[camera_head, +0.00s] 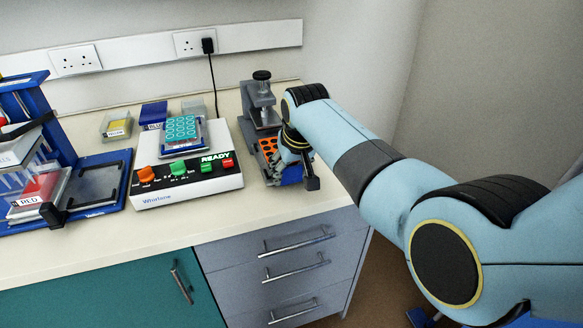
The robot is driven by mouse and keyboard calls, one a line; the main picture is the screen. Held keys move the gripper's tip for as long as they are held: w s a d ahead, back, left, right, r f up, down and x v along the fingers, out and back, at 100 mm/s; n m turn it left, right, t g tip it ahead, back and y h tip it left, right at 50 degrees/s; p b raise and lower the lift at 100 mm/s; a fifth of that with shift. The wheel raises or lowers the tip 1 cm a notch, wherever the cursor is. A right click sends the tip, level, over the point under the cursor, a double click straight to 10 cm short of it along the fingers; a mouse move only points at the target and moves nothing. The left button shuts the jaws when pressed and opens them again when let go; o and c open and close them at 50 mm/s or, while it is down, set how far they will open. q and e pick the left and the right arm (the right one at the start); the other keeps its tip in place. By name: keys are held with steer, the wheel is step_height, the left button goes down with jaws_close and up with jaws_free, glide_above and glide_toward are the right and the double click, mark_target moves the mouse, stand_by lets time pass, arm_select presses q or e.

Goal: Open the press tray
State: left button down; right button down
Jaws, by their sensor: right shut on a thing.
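The press (262,108) is a grey stand with a black knob on top, at the right end of the bench. Its tray (268,147), orange with dark holes, shows low at the front of the press, partly hidden by my gripper. My right gripper (302,180) is at the front right of the tray, pointing down and shut on the press tray. The exact contact is hidden by the gripper and a blue part beneath it. My left gripper is not in view.
A white machine (187,190) marked READY, with coloured knobs and a teal well plate (181,128), stands left of the press. A blue rack (60,150) stands at far left. Small bins (117,127) sit behind. Drawers (290,260) are below the bench edge.

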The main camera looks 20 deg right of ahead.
steer(key=shift+w, duration=0.1)
steer(key=c, duration=0.8)
jaws_free()
steer(key=shift+o, duration=1.6)
steer(key=shift+r, duration=0.3)
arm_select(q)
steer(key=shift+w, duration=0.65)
arm_select(e)
steer(key=v, duration=0.7)
steer(key=shift+f, duration=0.1)
